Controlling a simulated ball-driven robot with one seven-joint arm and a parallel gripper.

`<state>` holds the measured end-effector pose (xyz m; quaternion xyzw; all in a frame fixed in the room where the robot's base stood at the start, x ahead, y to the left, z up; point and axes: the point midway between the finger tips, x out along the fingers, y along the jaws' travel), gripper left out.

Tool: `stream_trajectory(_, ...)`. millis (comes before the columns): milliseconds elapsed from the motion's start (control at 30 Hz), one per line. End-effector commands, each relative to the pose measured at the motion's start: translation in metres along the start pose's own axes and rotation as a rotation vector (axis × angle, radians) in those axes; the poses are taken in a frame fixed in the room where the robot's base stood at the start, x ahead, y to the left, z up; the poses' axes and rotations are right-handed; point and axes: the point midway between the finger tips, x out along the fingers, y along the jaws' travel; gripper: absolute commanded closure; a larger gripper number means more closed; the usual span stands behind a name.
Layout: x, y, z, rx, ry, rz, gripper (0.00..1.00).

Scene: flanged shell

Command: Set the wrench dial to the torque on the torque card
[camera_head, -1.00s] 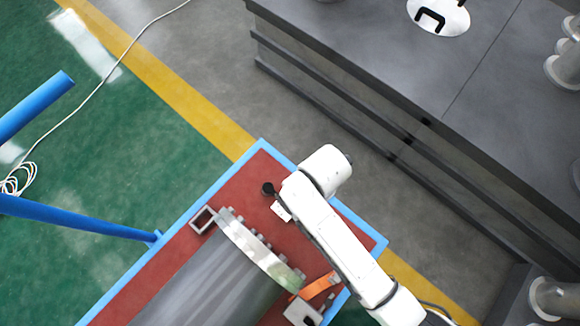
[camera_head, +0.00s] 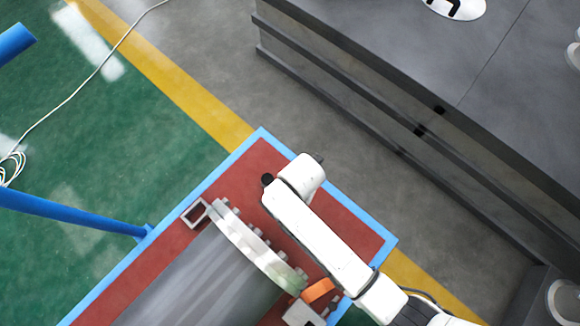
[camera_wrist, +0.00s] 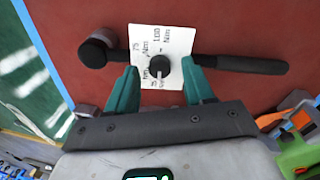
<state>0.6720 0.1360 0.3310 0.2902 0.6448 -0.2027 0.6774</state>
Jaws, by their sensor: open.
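The wrench (camera_wrist: 240,64) lies across the red top in the wrist view, its round black head (camera_wrist: 95,52) at left and its dark handle at right. A white plate (camera_wrist: 175,38) with torque marks, including 75 Nm and 100 Nm, sits at its middle, with a black dial knob (camera_wrist: 159,66) on it. A pale pointer line on the knob faces down in the picture; the mark there is hard to read. My gripper (camera_wrist: 162,80) is open, its green fingers either side of the knob, with gaps. In the head view my arm hides all but the wrench's black head (camera_head: 267,179). I cannot identify a separate torque card.
A grey flanged shell (camera_head: 195,285) lies on the blue-edged red table (camera_head: 250,165), with an orange item (camera_head: 318,290) beside its flange. A large dark grey block (camera_head: 400,60) stands beyond a strip of floor. Blue rails (camera_head: 70,212) are at left.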

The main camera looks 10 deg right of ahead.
Motion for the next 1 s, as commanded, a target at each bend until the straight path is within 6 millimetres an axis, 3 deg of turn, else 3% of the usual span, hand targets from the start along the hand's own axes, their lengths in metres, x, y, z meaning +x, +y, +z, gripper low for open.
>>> stream_trajectory(400,0.0078,0.0001,0.0001,0.0,0.0,0.0,0.48)
stream_trajectory(900,0.0078,-0.0003,0.0001,0.001,0.0,-0.001,0.96)
stream_trajectory(1000,0.0078,-0.0003,0.0001,0.001,0.0,-0.001,1.0)
